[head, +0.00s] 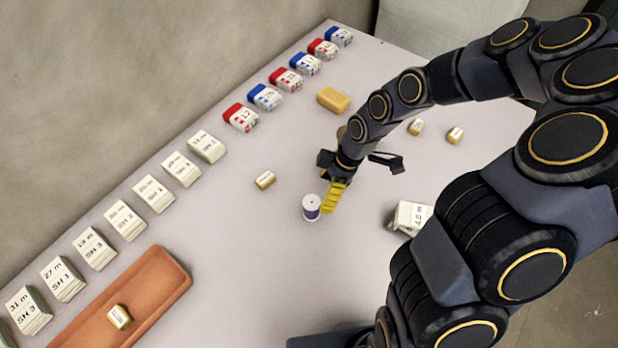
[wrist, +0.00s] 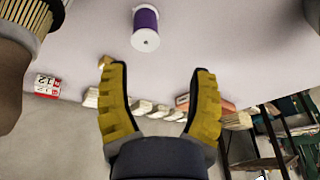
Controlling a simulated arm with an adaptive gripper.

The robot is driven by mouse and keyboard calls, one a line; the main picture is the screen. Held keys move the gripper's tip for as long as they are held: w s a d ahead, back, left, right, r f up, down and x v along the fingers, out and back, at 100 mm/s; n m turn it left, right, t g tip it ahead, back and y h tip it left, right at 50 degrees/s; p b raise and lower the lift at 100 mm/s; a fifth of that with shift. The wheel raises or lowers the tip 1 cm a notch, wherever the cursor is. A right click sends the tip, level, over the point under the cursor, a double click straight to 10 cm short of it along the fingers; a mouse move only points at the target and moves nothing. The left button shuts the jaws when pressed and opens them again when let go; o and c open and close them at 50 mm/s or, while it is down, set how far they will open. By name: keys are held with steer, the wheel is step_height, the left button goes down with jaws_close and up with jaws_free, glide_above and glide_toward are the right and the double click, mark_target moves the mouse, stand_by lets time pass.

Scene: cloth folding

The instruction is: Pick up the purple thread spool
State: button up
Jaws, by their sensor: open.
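The purple thread spool (head: 312,207) has white ends and stands on the table, left of and close to the fingers in the head view. In the wrist view the spool (wrist: 146,27) is at the top middle, beyond the fingertips. My gripper (head: 334,196) has yellow ridged fingers and is low over the table beside the spool. In the wrist view the gripper (wrist: 155,75) is open, with nothing between its fingers. In the head view one finger largely hides the other.
A small gold-banded block (head: 265,180) lies left of my gripper. A white labelled block (head: 411,217) is to the right. A yellow block (head: 333,99) is behind. An orange tray (head: 175,262) and several labelled blocks line the left side. The table (head: 250,280) is clear in front of the spool.

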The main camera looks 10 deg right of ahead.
mark_target(313, 203)
steer(key=f, duration=0.1)
steer(key=w+f+n, duration=0.1)
steer(key=f, duration=0.1)
steer(key=shift+f+y, duration=0.2)
steer(key=shift+y, duration=0.2)
steer(key=shift+w+a+f+n+t, duration=0.2)
steer(key=shift+f+n+t, duration=0.1)
steer(key=shift+f, duration=0.35)
steer(key=shift+x, duration=3.6)
steer(key=shift+w+a+r, duration=0.1)
steer(key=shift+w, duration=0.05)
steer(key=c, duration=0.9)
